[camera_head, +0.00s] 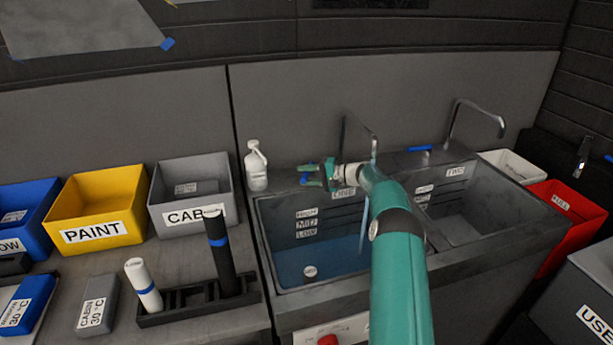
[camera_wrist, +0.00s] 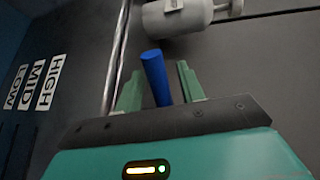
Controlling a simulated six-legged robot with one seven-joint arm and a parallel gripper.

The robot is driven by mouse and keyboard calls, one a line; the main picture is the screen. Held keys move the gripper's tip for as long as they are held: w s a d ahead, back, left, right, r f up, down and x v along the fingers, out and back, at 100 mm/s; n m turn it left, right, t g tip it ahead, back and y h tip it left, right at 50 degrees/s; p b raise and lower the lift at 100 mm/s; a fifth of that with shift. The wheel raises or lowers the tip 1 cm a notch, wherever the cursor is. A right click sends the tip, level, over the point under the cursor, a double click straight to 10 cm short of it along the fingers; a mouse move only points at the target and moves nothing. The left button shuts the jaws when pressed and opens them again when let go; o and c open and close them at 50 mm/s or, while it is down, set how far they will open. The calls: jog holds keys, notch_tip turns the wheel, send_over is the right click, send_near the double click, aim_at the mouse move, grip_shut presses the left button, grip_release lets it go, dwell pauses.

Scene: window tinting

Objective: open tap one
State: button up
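Tap one is behind the left basin (camera_head: 320,262), which bears the label ONE; its thin metal spout (camera_head: 358,127) rises behind my arm. Its blue lever (camera_wrist: 156,78) stands between my gripper's two green fingers in the wrist view, with small gaps showing on both sides. My gripper (camera_head: 312,174) is open around the lever, at the basin's back edge. A thin bluish streak (camera_head: 364,225) runs down from under the spout into the basin, like water. Blue water lies in the basin, below the HIGH, MID and LOW labels. The lever's base is hidden.
A white bottle (camera_head: 257,168) stands left of my gripper, and it shows close in the wrist view (camera_wrist: 180,14). The second tap (camera_head: 474,116) with a blue lever (camera_head: 420,149) is at the right basin. Bins, including a yellow one (camera_head: 95,210), stand at left.

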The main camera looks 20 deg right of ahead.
jog(key=v, duration=1.3)
jog(key=shift+d, duration=0.25)
jog(key=shift+o, duration=0.2)
jog(key=shift+s, duration=0.15)
